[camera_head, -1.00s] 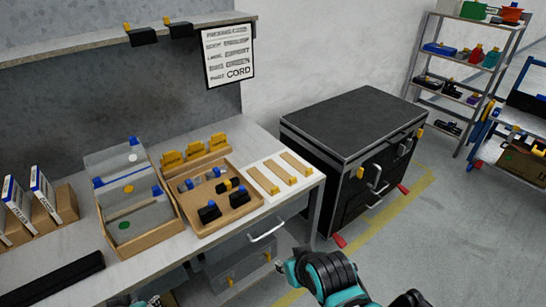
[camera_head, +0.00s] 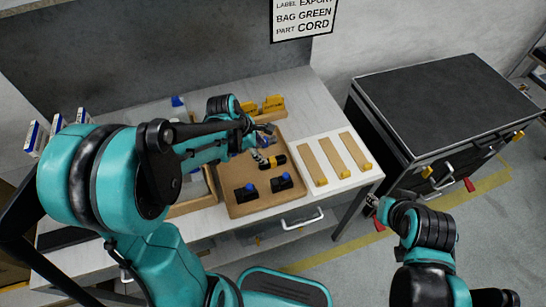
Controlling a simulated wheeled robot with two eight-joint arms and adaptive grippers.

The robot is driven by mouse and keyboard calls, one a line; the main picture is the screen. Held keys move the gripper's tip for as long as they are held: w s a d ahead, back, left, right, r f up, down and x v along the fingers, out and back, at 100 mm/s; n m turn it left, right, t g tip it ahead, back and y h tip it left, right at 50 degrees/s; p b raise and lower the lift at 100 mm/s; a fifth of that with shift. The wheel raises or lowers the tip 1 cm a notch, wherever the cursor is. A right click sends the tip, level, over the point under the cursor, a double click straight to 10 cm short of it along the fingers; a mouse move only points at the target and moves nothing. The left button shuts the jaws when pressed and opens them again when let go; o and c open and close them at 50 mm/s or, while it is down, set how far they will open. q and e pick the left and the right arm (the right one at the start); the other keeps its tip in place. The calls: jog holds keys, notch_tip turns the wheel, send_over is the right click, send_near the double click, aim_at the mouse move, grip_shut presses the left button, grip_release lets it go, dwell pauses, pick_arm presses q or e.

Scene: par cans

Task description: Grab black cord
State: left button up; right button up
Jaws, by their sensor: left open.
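A wooden tray (camera_head: 240,209) on the workbench holds several small black parts. Two black parts with blue tops, one on the left (camera_head: 245,192) and one on the right (camera_head: 281,183), lie near its front. A black part with yellow ends (camera_head: 272,162) lies behind them. I cannot tell which of these is the cord. My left gripper (camera_head: 264,143) is open over the back of the tray, close to the black-and-yellow part; contact cannot be made out. My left arm hides the tray's back left. My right gripper (camera_head: 373,202) is off the bench's front right; its jaws are too small to read.
A white board with wooden strips (camera_head: 325,179) lies right of the tray. A sign (camera_head: 303,17) on the wall reads "PART CORD". A black-topped cabinet (camera_head: 445,98) stands to the right. Yellow pieces (camera_head: 273,104) stand behind the tray. Open floor lies between bench and cabinet.

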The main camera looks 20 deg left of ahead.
aim_at(272, 160)
pick_arm(q)
jog(key=shift+w+a+f+n, duration=0.1)
jog(key=shift+w+f+n, duration=0.35)
jog(key=shift+n, duration=0.35)
jog(key=shift+w+f+n+p, duration=0.35)
jog(key=shift+f+n, duration=0.15)
jog(key=shift+n, duration=0.2)
jog(key=f, duration=0.1)
jog(key=d+f+b, duration=0.1)
jog(key=shift+w+f+h, duration=0.2)
jog(key=shift+f+h, duration=0.1)
jog(key=shift+g, duration=0.3)
jog(key=b+x, duration=0.1)
jog(key=x, duration=0.1)
jog(key=b+x, duration=0.1)
jog(key=x, duration=0.2)
jog(key=shift+d, duration=0.4)
jog(key=shift+r, duration=0.1)
jog(key=shift+s, duration=0.1)
jog(key=shift+f+b, duration=0.25)
jog(key=shift+b, duration=0.25)
grip_shut()
